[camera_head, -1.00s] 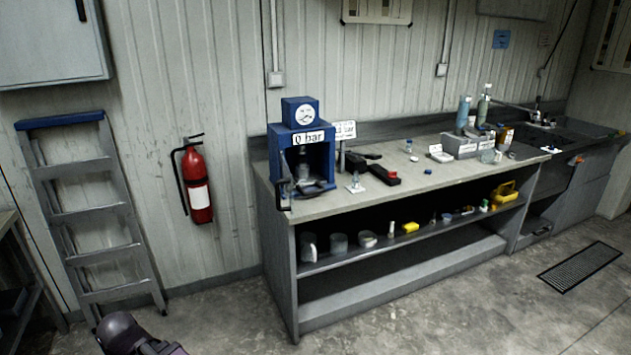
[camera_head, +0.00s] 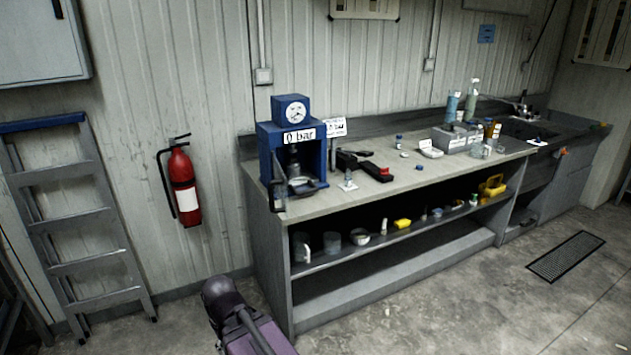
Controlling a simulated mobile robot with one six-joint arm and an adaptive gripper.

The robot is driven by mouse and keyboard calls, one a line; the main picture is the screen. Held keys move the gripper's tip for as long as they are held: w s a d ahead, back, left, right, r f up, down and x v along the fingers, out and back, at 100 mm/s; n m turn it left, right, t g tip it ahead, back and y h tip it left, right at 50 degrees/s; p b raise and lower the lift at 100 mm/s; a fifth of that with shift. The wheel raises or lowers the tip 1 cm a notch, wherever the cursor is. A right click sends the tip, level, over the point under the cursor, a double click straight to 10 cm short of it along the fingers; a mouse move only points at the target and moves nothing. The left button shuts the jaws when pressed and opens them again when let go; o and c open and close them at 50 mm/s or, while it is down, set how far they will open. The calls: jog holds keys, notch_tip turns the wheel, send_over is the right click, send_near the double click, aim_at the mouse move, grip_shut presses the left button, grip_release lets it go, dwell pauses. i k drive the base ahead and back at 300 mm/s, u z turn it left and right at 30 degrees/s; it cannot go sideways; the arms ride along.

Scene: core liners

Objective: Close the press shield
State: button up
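The blue press (camera_head: 325,150) stands at the left end of the workbench, with a gauge on top and a label reading 0 bar. Its front opening shows a dark cylindrical part inside. A narrow dark-framed panel, which looks like the shield (camera_head: 278,194), stands at the front left edge of the press, swung out from the opening. Part of my arm shows at the bottom centre, on the floor side of the bench and well below the press. My gripper cannot be made out in this view.
A fire extinguisher (camera_head: 183,187) and a ladder (camera_head: 85,230) are at left.

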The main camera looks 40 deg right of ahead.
aim_at(273, 184)
jog(key=z, duration=0.65)
jog(key=i, duration=0.95)
jog(key=z, duration=0.65)
